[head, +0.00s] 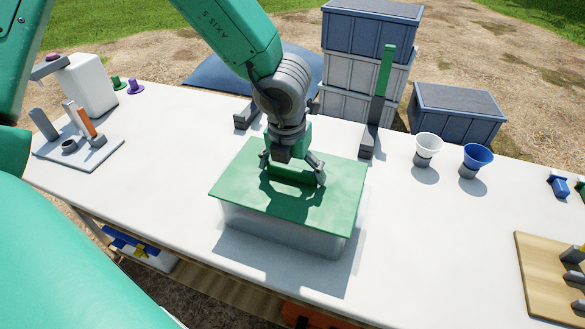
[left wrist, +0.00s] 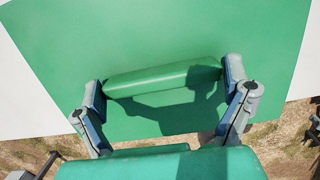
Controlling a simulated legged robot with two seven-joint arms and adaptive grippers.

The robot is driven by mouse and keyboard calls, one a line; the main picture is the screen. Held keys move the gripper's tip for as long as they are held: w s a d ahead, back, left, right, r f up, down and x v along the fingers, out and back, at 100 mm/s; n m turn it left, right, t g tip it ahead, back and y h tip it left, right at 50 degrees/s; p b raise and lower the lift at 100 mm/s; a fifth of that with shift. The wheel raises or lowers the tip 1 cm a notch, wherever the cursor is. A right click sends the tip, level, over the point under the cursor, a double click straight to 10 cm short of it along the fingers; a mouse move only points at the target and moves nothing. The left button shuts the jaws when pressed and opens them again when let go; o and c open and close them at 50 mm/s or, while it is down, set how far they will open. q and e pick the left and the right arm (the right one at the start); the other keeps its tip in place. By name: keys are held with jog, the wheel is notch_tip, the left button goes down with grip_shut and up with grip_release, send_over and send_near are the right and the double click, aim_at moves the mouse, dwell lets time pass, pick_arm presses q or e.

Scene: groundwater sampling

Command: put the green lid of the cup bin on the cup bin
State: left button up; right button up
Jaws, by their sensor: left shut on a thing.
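The green lid (head: 340,195) is a flat rectangular plate with a green bar handle on top. It lies over the pale grey cup bin (head: 285,237) in the middle of the table, roughly lined up with it. I cannot tell whether it rests fully on the rim. My left gripper (head: 292,172) comes down from above, its fingers shut on the ends of the handle. In the left wrist view the fingers (left wrist: 163,77) hold the handle, with the lid (left wrist: 160,35) behind it. The bin's inside is hidden. My right gripper is not in view.
A white cup (head: 428,145) and a blue cup (head: 477,158) stand on holders to the right. A grey post with a green top (head: 385,70) stands behind the lid. A wooden board (head: 545,270) lies at right, a grey rack (head: 80,150) at left. The front table edge is near the bin.

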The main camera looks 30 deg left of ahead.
pick_arm(q)
jog(key=o, duration=0.9)
jog(key=shift+c, duration=0.2)
jog(key=shift+r, duration=0.2)
notch_tip(320, 180, up, 11)
jog(key=s, duration=0.1)
jog(key=shift+s+d+r, duration=0.15)
jog(key=shift+s, duration=0.2)
